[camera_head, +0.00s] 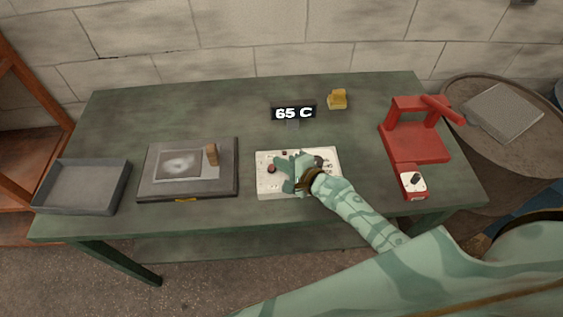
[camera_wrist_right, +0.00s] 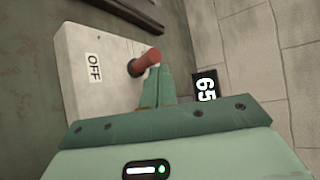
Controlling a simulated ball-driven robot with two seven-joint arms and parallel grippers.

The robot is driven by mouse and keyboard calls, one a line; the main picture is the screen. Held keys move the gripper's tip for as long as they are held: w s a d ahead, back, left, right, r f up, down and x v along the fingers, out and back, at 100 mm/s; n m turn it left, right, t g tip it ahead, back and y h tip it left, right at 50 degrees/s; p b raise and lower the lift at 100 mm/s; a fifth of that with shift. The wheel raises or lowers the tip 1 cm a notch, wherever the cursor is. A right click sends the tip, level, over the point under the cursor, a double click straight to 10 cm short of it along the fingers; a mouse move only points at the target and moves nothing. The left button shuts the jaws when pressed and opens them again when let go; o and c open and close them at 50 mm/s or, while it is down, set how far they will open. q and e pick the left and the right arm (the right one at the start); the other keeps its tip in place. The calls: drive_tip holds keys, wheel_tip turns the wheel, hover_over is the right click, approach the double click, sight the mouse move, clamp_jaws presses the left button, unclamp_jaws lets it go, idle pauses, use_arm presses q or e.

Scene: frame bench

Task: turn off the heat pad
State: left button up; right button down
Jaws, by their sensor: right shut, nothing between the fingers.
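A white control box (camera_head: 264,188) lies at the front middle of the green table. In the right wrist view its face (camera_wrist_right: 80,105) bears an OFF label (camera_wrist_right: 94,67) and a red switch lever (camera_wrist_right: 146,62) that sticks out. The lever shows as a small red spot (camera_head: 271,169) in the head view. A black display (camera_head: 293,113) behind the box reads 65 C. My right gripper (camera_head: 284,185) is shut and empty over the box; in the wrist view its fingertips (camera_wrist_right: 156,78) are right by the lever, possibly touching it. A dark grey pad (camera_head: 225,183), maybe the heat pad, lies left of the box.
A picture (camera_head: 178,164) and a brown block (camera_head: 211,154) lie on the pad. A grey tray (camera_head: 84,203) stands far left. A red press (camera_head: 418,145) with a dial stands right. A yellow block (camera_head: 338,99) sits behind. The table's back left is clear.

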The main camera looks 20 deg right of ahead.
drive_tip(key=shift+s+a+r+p, duration=0.1)
drive_tip(key=shift+s+r+p, duration=0.2)
drive_tip(key=shift+s+p, duration=0.25)
drive_tip(key=shift+s, duration=0.15)
drive_tip(key=shift+s, duration=0.15)
drive_tip(key=v, duration=1.6)
drive_tip(key=shift+p, duration=0.45)
